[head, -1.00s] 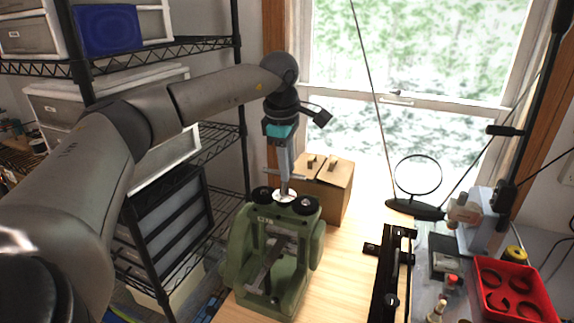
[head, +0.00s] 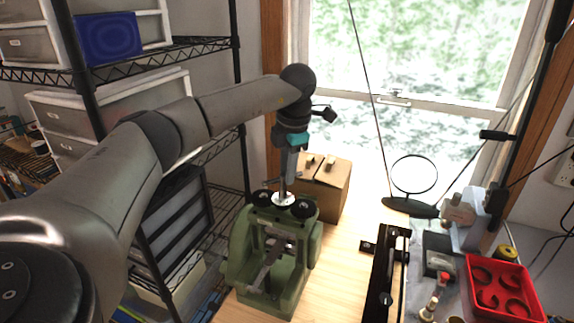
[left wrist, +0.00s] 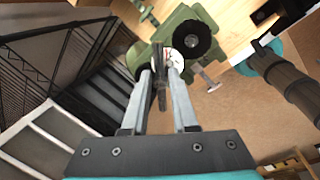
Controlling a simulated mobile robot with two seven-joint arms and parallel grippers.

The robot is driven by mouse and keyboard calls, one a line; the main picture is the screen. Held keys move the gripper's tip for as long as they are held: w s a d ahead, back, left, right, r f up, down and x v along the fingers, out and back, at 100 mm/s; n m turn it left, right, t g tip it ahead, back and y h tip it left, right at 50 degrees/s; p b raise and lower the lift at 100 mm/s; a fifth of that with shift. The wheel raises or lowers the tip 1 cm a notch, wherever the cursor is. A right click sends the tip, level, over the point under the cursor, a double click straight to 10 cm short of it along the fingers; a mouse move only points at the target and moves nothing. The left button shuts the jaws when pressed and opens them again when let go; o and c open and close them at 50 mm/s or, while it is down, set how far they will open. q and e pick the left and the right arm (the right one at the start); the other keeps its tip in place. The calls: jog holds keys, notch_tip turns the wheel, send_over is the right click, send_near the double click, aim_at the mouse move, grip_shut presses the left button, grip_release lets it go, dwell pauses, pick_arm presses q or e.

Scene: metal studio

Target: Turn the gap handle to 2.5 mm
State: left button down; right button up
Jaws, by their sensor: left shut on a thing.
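The green rolling mill (head: 262,245) stands on the wooden bench. A white round dial plate (head: 283,199) sits on its top between two black knobs. The gap handle, a thin grey bar on an upright stem above the dial, shows in the left wrist view (left wrist: 161,90). My left gripper (head: 286,180) points straight down over the dial and is shut on the handle, with the bar between its fingers (left wrist: 166,78). The dial (left wrist: 173,62) shows red marks in the left wrist view, but its reading is too small to tell. My right gripper is out of view.
A wire shelf (head: 150,48) with bins is at the left. A black rail-like tool (head: 388,272), a round magnifier (head: 415,175) and a red tray (head: 506,288) are to the right. Bare bench lies between mill and rail.

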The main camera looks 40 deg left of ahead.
pick_arm(q)
jog(key=shift+w+n+p, duration=0.1)
jog(key=shift+n+p, duration=0.3)
jog(key=shift+n, duration=0.6)
jog(key=c, duration=0.7)
grip_release()
jog(key=shift+s+d+r, duration=0.1)
jog(key=shift+d+r, duration=0.4)
jog(key=shift+r, duration=2)
jog(key=shift+s+d+r, duration=0.15)
jog(key=shift+d+r, duration=0.3)
jog(key=shift+r, duration=2.05)
jog(key=shift+s+d+r, duration=0.1)
jog(key=shift+d+r, duration=0.4)
jog(key=shift+r, duration=2)
